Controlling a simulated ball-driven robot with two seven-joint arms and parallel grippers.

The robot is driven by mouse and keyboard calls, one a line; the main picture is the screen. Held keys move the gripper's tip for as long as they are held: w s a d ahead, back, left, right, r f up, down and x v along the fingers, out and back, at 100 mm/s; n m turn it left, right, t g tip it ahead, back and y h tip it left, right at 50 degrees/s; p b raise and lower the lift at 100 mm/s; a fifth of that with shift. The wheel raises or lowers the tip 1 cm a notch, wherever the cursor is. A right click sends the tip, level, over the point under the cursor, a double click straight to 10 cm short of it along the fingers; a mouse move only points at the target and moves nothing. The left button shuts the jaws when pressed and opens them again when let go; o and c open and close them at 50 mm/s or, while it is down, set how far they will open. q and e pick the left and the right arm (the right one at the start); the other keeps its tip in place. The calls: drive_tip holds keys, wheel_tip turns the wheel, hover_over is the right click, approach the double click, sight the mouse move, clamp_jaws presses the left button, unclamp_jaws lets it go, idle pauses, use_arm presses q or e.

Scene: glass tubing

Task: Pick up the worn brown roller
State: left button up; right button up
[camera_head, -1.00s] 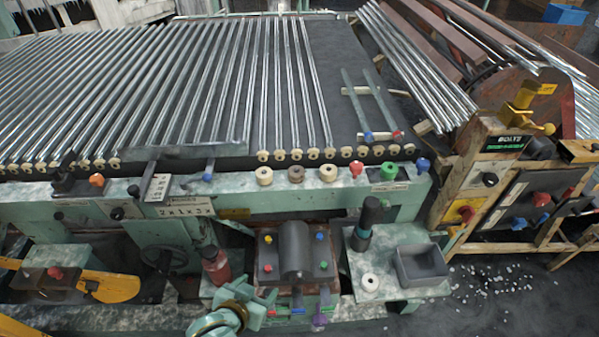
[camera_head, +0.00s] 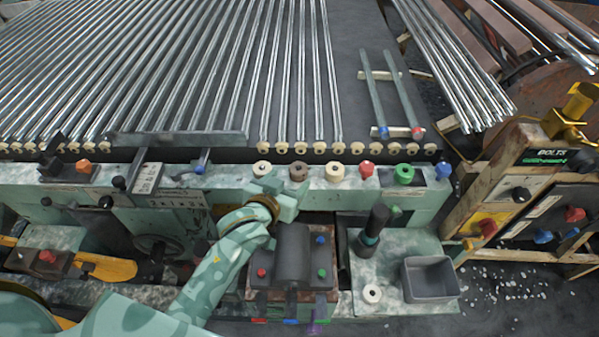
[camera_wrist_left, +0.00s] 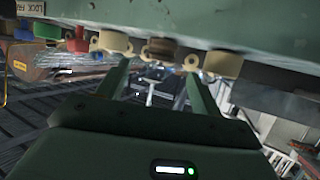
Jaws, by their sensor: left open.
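The worn brown roller (camera_head: 299,171) sits on the green rail between two cream rollers, one on its left (camera_head: 262,169) and one on its right (camera_head: 334,173). In the left wrist view the brown roller (camera_wrist_left: 160,48) shows just beyond and between my two fingertips, with a cream roller on each side. My left gripper (camera_head: 286,190) is open and empty, just in front of the rail and slightly left of the brown roller. It also shows in the wrist view (camera_wrist_left: 157,72). My right gripper is not in view.
A dark bottle-like post (camera_head: 376,225), a white roller (camera_head: 372,294) and a grey bin (camera_head: 430,279) stand at the lower right. Glass tubes lie behind the rail.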

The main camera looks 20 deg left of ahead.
sight(295, 174)
use_arm(q)
drive_tip(key=shift+w+f, duration=0.25)
drive_tip(key=shift+w, duration=0.3)
drive_tip(key=b+x, duration=0.2)
drive_tip(key=x, duration=0.2)
drive_tip(key=shift+w+f, duration=0.25)
drive_tip(key=shift+w, duration=0.05)
drive_tip(key=shift+r, duration=0.1)
drive_tip(key=shift+s, duration=0.1)
drive_tip(key=shift+c, duration=1)
drive_tip(key=c, duration=0.9)
